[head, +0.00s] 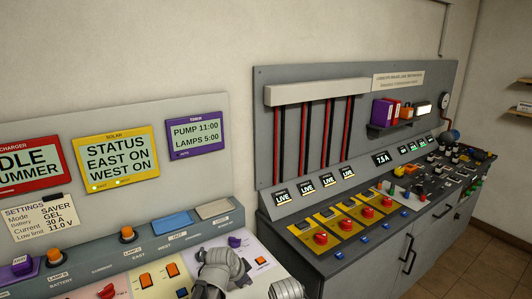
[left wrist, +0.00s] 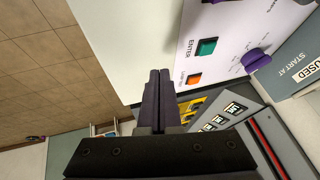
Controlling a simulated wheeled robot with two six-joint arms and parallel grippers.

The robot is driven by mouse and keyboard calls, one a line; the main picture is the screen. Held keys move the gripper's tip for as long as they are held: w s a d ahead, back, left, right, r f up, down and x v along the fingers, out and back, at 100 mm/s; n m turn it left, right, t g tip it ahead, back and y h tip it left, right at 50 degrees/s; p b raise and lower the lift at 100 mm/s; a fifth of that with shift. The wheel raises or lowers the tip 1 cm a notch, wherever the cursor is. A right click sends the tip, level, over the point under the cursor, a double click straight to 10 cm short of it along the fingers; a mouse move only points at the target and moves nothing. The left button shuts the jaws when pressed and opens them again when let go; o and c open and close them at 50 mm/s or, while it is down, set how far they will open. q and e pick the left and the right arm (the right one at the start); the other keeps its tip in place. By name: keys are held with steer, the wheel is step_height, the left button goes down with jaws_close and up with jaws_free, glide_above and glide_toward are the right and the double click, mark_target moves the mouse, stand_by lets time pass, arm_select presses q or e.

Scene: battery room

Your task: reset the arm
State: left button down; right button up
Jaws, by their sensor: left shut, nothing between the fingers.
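My left gripper (head: 220,268) shows at the bottom middle of the head view as a grey arm end over the pale lower control panel. Its fingertips are hard to make out there. In the left wrist view the dark fingers (left wrist: 160,78) are together, with nothing between them. They point past the edge of a white panel. On that panel are a green ENTER button (left wrist: 206,47), an orange button (left wrist: 194,78) and a purple knob (left wrist: 257,60), all apart from the fingers. My right gripper does not show.
A left console carries a yellow SOLAR screen (head: 117,158), a purple TIMER screen (head: 195,138) and a blue tray (head: 172,223). A right bench has red knobs on yellow plates (head: 321,238) and cupboard doors (head: 405,262). Bare tiled floor (head: 475,250) lies at right.

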arm_select(q)
steer(key=s+f+n+g+y, duration=0.1)
steer(key=s+n+g+y, duration=0.1)
steer(key=s, duration=0.8)
steer(key=s+f+n+g+y, duration=0.2)
steer(key=s+n+g, duration=0.2)
steer(key=s, duration=0.6)
steer(key=shift+s+d+n, duration=0.2)
steer(key=shift+d+n, duration=0.2)
steer(key=shift+n, duration=0.1)
